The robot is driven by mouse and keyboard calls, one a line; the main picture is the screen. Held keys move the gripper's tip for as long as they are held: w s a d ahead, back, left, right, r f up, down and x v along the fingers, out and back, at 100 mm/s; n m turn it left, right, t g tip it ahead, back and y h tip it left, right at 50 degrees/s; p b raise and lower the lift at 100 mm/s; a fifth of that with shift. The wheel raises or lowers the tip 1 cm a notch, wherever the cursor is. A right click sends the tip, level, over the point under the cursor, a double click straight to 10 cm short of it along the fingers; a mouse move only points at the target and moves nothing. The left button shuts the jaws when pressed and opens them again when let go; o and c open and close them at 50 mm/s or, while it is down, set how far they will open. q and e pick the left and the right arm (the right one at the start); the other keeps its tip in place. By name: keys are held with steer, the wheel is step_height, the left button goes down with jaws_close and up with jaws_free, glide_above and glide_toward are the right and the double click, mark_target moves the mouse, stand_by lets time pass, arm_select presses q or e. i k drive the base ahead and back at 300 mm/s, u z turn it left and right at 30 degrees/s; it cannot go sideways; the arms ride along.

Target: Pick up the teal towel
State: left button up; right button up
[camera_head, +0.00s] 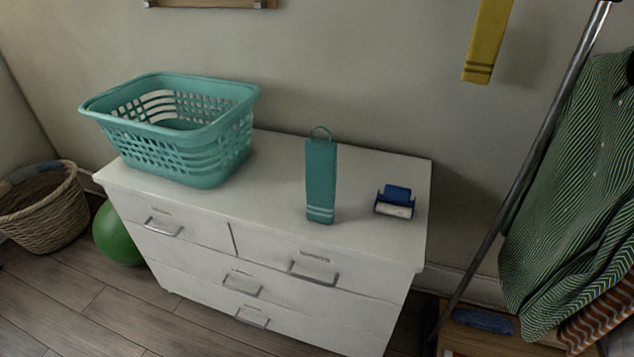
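The teal towel (320,180) is a narrow folded strip with a loop at its top and pale stripes near its lower end. It is on the white dresser (270,150), right of the teal basket, with its lower end near the front edge. I cannot tell whether it lies flat or stands upright. Neither of my grippers shows in the head view.
A teal laundry basket (190,163) stands on the dresser's left part. A blue and white object (396,202) sits right of the towel. A metal pole (530,155) leans at the right beside a green striped garment (575,200). A yellow towel (487,40) hangs above.

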mark_target(320, 155)
steer(key=k, duration=0.5)
steer(key=z, duration=1.2)
steer(key=i, duration=1.05)
steer(key=u, duration=3.05)
